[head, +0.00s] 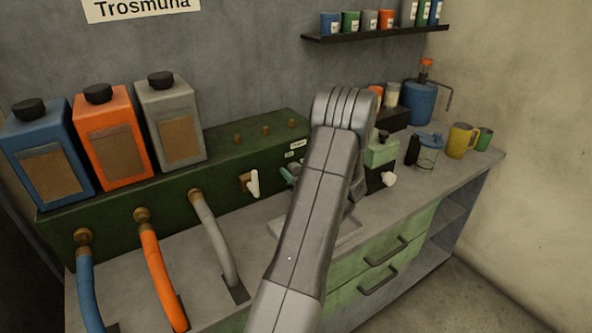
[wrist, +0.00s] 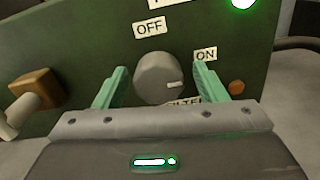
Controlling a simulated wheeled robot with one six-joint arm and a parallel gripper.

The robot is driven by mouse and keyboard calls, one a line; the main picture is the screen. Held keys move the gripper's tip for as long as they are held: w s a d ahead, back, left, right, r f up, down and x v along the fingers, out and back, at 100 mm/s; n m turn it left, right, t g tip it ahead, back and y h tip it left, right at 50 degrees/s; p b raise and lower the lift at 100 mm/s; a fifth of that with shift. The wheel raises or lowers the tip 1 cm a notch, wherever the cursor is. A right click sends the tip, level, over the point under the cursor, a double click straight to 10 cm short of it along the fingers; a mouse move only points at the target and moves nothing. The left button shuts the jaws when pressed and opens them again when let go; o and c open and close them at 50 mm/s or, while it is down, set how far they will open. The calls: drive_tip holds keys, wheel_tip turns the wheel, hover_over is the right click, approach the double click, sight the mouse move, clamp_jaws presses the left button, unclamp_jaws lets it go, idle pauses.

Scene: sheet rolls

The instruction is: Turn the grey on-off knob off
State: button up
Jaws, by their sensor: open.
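The grey on-off knob (wrist: 158,77) is round and sits on a dark green panel (wrist: 85,45) in the wrist view. Its short white mark lies on its right side, pointing right and slightly down. An OFF label (wrist: 150,27) is above it and an ON label (wrist: 206,54) is at its upper right. My gripper (wrist: 161,72) is open, with one pale green finger on each side of the knob. Gaps show between the fingers and the knob; I cannot tell the depth. In the head view my arm hides the knob and most of my gripper.
A white lever (wrist: 20,115) on a brass mount sticks out left of my gripper. A green light (wrist: 243,3) and an orange button (wrist: 237,87) are to the right. A pale green device (head: 381,152) stands right of my arm in the head view.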

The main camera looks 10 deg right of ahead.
drive_tip(key=shift+w+a, duration=0.1)
drive_tip(key=shift+w, duration=0.1)
drive_tip(key=c, duration=1)
drive_tip(key=shift+f, duration=0.1)
